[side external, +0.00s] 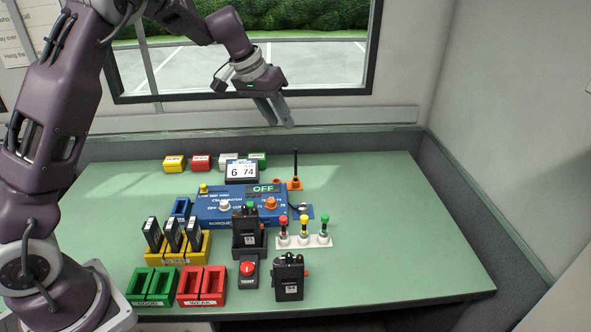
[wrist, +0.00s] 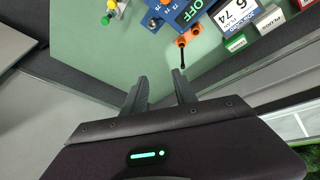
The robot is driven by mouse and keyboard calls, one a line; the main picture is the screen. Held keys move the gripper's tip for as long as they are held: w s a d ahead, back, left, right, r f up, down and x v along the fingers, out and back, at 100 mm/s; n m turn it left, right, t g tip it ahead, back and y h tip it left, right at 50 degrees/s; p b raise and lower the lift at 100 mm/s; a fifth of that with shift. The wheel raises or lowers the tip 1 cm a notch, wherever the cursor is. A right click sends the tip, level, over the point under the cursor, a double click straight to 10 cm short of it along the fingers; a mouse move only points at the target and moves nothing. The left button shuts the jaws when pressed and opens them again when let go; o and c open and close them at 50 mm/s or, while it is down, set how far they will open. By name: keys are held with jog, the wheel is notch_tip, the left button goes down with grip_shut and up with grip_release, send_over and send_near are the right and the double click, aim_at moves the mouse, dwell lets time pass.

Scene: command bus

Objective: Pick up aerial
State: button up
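The aerial (side external: 295,164) is a thin black rod standing upright in an orange holder (side external: 294,184) behind the right end of the blue console. In the wrist view the aerial (wrist: 182,58) shows as a short dark rod beside the orange holder (wrist: 187,36), just beyond the fingertips and toward the right finger. My gripper (side external: 281,123) hangs above and behind the aerial, near the window wall. Its two fingers (wrist: 161,80) are apart with nothing between them, and they do not touch the aerial.
The blue console (side external: 215,212) and a display (side external: 242,171) stand left of the aerial. Coloured blocks, such as a green one (side external: 258,159), line the back. A white rack of coloured-top pieces (side external: 304,241) and black radios (side external: 289,280) are in front. The table's right side is clear.

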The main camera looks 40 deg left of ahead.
jog(key=m+y, duration=0.1)
jog(key=y, duration=0.1)
send_near(296, 154)
notch_tip(296, 154, down, 3)
jog(key=a, duration=0.1)
jog(key=x, duration=0.2)
jog(key=w+x, duration=0.1)
jog(key=x, duration=0.4)
jog(key=shift+w+d, duration=0.25)
jog(key=shift+w, duration=0.1)
grip_shut()
